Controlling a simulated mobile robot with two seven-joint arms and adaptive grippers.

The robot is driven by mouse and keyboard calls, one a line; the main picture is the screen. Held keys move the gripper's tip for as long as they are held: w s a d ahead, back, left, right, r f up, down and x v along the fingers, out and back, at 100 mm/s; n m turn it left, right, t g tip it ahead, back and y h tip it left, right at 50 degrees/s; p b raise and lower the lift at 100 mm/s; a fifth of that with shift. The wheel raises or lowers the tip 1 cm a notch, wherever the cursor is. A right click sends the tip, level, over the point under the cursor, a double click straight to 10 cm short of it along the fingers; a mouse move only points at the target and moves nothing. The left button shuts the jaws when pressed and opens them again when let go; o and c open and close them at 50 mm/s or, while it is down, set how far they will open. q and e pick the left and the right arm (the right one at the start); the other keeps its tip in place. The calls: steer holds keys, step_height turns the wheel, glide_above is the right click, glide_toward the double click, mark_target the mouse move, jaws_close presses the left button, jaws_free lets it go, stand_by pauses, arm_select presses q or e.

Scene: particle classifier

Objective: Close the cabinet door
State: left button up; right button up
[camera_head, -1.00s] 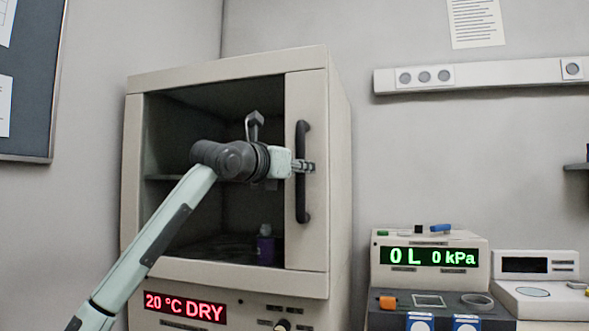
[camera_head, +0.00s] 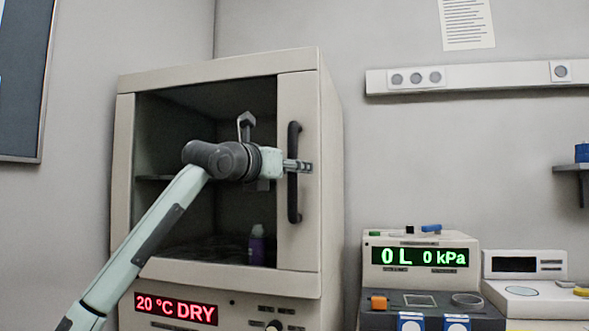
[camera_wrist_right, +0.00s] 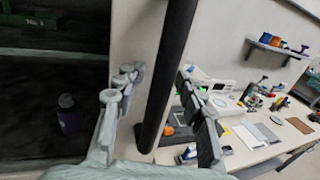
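The beige cabinet (camera_head: 200,283) stands against the wall, its dark interior visible through the front. A beige upright panel with a long black vertical handle (camera_head: 293,205) is at its right front. I cannot tell whether the dark front is glazed or open. My right gripper (camera_head: 304,166) is at the handle's middle height; its arm comes in from the lower left. In the right wrist view the handle (camera_wrist_right: 168,75) runs between the fingers of this gripper (camera_wrist_right: 165,100), with a gap visible on each side. My left gripper is not in view.
A purple bottle (camera_head: 257,245) stands inside the cabinet. A red "20 °C DRY" display (camera_head: 176,307) is below it. To the right are a device with a green display (camera_head: 420,257) and a white instrument (camera_head: 525,265). A wall rail (camera_head: 480,78) runs above.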

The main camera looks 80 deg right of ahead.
steer(key=v, duration=1.2)
steer(key=shift+r, duration=0.1)
